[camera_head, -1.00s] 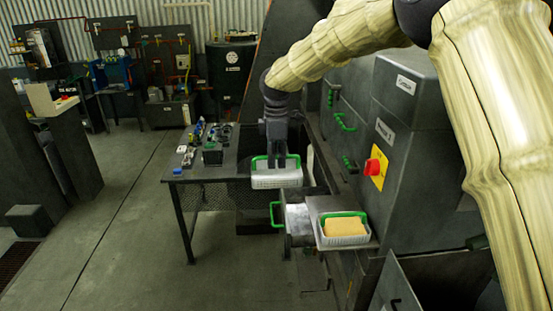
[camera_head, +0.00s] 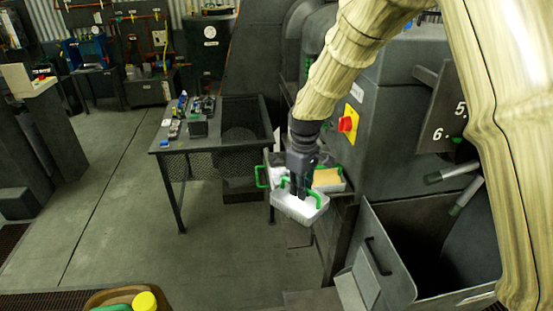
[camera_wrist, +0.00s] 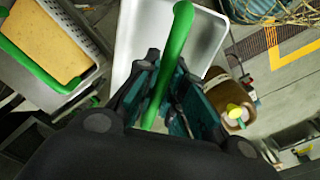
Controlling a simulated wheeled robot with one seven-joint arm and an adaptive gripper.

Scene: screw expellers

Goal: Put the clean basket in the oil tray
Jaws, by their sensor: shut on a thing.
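My gripper (camera_head: 298,188) is shut on the green handle (camera_wrist: 178,45) of the clean white basket (camera_head: 305,211). The basket hangs in the air, looks empty and shows beneath the fingers in the wrist view (camera_wrist: 135,22). My gripper also shows there (camera_wrist: 165,90). A second basket (camera_head: 328,187) with a green handle and a tan block (camera_head: 326,176) sits on the machine's shelf, behind my gripper; the block shows at upper left in the wrist view (camera_wrist: 48,38). Left of it is a green handle (camera_head: 262,177), partly hidden. I cannot tell for certain which part is the oil tray.
A dark mesh table (camera_head: 225,140) with small parts stands behind. The machine with a red knob (camera_head: 346,124) is to the right, and an open grey bin (camera_head: 385,265) is below it. Floor between is clear.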

